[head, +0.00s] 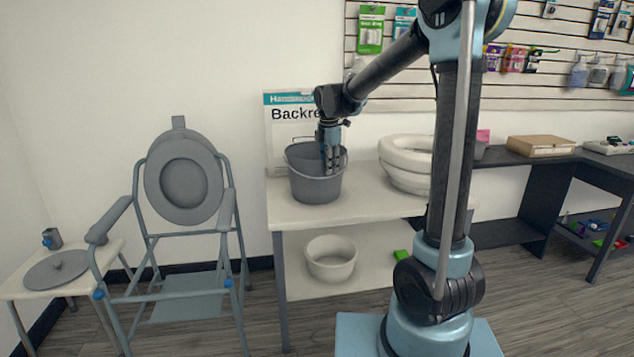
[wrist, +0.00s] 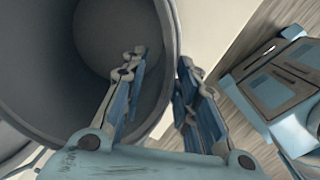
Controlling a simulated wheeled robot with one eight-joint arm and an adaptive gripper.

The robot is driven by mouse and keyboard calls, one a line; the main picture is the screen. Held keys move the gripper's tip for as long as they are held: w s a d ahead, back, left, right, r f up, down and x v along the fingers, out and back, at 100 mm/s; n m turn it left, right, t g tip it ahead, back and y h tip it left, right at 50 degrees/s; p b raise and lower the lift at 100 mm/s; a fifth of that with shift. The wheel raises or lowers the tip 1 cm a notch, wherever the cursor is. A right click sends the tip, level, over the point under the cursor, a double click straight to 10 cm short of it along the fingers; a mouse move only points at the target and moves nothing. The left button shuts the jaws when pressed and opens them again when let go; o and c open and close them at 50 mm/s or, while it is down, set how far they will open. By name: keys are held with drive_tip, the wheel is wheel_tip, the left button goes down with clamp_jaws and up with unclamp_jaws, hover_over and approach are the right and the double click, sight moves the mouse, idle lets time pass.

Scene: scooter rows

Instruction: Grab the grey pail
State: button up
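The grey pail (head: 312,188) stands upright on the white table, with a thin wire handle at its rim. My gripper (head: 331,166) points down at the pail's near right rim in the head view. In the wrist view the pail (wrist: 42,70) fills the left side, and its round opening faces the camera. There my gripper (wrist: 160,70) is open across the pail's wall. One finger is inside the pail and the other is outside. A gap shows between the inner finger and the wall. I cannot tell whether the outer finger touches it.
The white table (head: 385,210) also holds stacked white rings (head: 405,160) right of the pail. A pale bowl (head: 331,258) sits on its lower shelf. A grey commode chair (head: 180,220) stands left. A sign (head: 285,115) stands behind the pail, and a dark desk (head: 560,190) is at right.

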sight(329, 176)
drive_tip(key=shift+w+f, duration=0.2)
drive_tip(key=shift+f, duration=1.3)
drive_tip(key=shift+w+f, duration=0.15)
drive_tip(key=shift+f, duration=1.35)
